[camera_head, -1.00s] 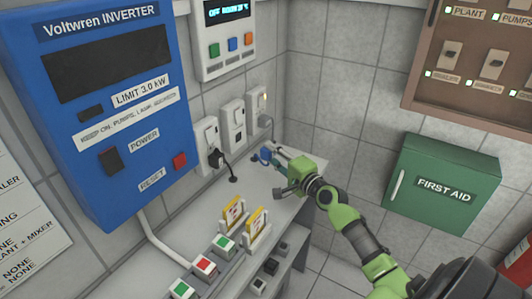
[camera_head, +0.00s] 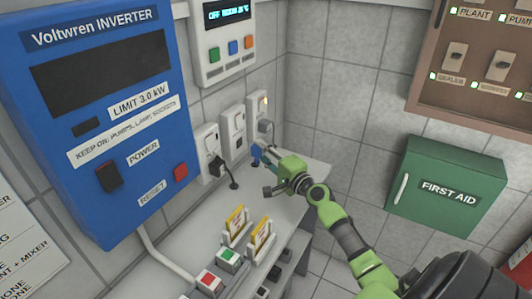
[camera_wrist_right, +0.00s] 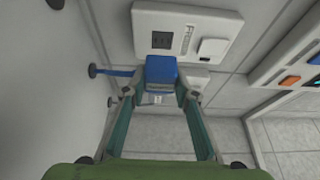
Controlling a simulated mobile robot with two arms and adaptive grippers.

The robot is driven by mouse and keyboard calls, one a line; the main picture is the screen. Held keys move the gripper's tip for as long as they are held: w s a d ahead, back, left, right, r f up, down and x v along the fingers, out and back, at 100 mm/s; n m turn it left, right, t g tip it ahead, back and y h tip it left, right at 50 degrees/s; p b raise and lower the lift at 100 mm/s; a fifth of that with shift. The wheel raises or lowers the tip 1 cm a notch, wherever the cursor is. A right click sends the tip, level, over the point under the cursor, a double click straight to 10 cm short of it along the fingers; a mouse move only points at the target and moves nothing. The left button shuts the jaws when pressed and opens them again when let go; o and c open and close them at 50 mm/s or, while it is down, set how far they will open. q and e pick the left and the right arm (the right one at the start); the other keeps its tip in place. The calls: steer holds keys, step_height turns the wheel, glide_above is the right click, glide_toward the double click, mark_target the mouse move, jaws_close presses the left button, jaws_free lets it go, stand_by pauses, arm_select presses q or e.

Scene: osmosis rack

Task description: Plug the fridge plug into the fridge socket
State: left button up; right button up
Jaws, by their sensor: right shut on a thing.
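A blue plug (camera_wrist_right: 161,70) with a blue cable (camera_wrist_right: 118,72) is held between the fingertips of my right gripper (camera_wrist_right: 157,98). In the head view the plug (camera_head: 256,158) and my right gripper (camera_head: 266,166) are above the back of the worktop, near the wall. The wrist view shows a white socket plate (camera_wrist_right: 185,22) with a dark outlet just beyond the plug; I cannot tell whether they touch. In the head view the middle wall socket (camera_head: 233,132) has no plug in it. No readable label shows which is the fridge socket. My left gripper is not in view.
The grey worktop (camera_head: 294,190) holds yellow cards (camera_head: 236,222) in stands. The blue inverter (camera_head: 104,200) hangs at left.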

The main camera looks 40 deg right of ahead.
steer(key=shift+w+a+r, duration=0.1)
steer(key=shift+w+a, duration=0.1)
steer(key=shift+w, duration=0.25)
steer(key=shift+w+a+r, duration=0.1)
steer(key=shift+w+a, duration=0.1)
steer(key=shift+w, duration=0.2)
steer(key=shift+w+a, duration=0.1)
steer(key=shift+w, duration=0.25)
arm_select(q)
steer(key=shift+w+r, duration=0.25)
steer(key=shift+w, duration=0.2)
arm_select(e)
steer(key=shift+w+a+f, duration=0.1)
steer(key=shift+w+a, duration=0.3)
steer(key=shift+w, duration=0.45)
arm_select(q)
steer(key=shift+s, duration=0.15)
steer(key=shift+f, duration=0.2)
arm_select(e)
steer(key=shift+w+a, duration=0.2)
steer(key=shift+w, duration=0.3)
steer(key=o, duration=1.1)
